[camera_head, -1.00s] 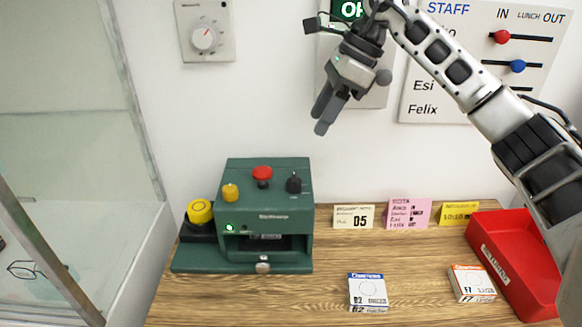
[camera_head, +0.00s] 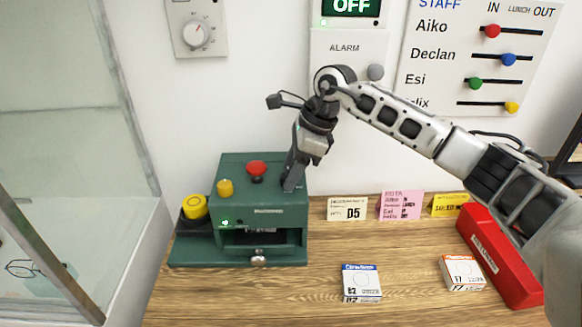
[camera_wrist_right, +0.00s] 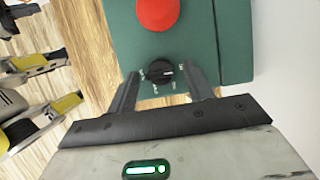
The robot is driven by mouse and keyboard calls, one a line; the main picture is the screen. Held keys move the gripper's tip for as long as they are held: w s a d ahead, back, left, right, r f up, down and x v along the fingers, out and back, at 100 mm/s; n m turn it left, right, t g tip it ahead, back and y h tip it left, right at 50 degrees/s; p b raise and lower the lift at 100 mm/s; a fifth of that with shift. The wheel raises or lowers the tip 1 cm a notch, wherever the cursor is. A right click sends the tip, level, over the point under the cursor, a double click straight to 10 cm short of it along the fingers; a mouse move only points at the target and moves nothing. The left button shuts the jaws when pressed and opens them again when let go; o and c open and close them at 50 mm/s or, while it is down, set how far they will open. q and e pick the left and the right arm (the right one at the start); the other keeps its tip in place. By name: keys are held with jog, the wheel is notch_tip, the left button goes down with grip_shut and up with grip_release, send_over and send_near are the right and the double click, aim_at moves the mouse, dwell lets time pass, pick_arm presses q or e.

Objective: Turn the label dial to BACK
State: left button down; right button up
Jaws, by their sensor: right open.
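The green label machine (camera_head: 265,216) stands on the wooden table, left of the middle. My right gripper (camera_head: 290,184) comes down on the top right of the machine and hides the label dial in the head view. In the right wrist view the black label dial (camera_wrist_right: 160,74) shows with small white marks around it, too small to read. The open fingers of my right gripper (camera_wrist_right: 162,78) stand one on each side of the dial. I cannot tell whether they touch it.
A red button (camera_head: 256,168) and a yellow knob (camera_head: 225,188) stand left of the dial. A small blue-white box (camera_head: 361,282), an orange-white box (camera_head: 462,272) and a red tray (camera_head: 490,262) lie to the right. A glass cabinet (camera_head: 75,130) stands at the left.

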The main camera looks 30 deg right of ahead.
jog(key=shift+a+f, duration=0.15)
jog(key=shift+f, duration=0.15)
jog(key=c, duration=1)
